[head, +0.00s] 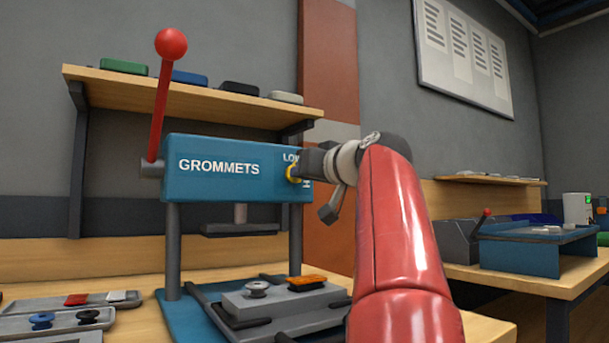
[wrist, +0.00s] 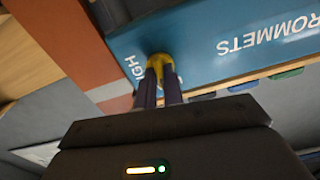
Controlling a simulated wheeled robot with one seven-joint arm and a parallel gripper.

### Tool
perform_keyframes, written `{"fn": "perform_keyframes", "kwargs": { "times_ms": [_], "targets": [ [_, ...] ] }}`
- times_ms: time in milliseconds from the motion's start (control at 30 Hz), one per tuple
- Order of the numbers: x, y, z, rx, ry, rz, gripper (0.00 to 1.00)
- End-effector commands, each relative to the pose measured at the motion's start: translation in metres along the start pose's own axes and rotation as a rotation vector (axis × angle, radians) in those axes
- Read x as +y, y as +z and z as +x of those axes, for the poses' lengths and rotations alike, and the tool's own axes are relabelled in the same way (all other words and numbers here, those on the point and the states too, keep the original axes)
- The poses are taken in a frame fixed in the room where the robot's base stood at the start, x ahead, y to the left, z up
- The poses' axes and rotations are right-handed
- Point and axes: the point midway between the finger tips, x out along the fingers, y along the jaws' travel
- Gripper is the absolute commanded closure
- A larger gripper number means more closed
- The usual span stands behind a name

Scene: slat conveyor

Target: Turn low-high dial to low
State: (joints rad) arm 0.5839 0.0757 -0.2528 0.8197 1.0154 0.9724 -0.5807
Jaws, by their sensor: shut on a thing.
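A blue press marked GROMMETS (head: 222,168) stands on the wooden bench. The yellow low-high dial (head: 291,173) is on the right end of its front face, beside the letters LOW. The dial also shows in the wrist view (wrist: 160,64), next to the letters IGH. My gripper (head: 297,170) reaches in from the right, and in the wrist view its two dark fingers (wrist: 158,82) are shut on the dial. The fingers and wrist hide much of the dial in the head view, so I cannot tell its setting.
A red-knobbed lever (head: 162,95) rises at the press's left. A shelf (head: 190,98) with several coloured blocks is behind. A grey fixture (head: 275,308) lies below, with trays (head: 60,318) at left. Another bench (head: 540,277) stands at right.

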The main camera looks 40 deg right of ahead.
Motion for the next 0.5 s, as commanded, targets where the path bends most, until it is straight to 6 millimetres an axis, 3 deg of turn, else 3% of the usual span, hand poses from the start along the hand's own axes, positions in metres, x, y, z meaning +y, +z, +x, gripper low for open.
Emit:
{"fn": "perform_keyframes", "kwargs": {
  "times_ms": [500],
  "targets": [
    [0.0005, 0.0015, 0.0004, -0.004, -0.001, -0.144, 1.00]
  ]
}}
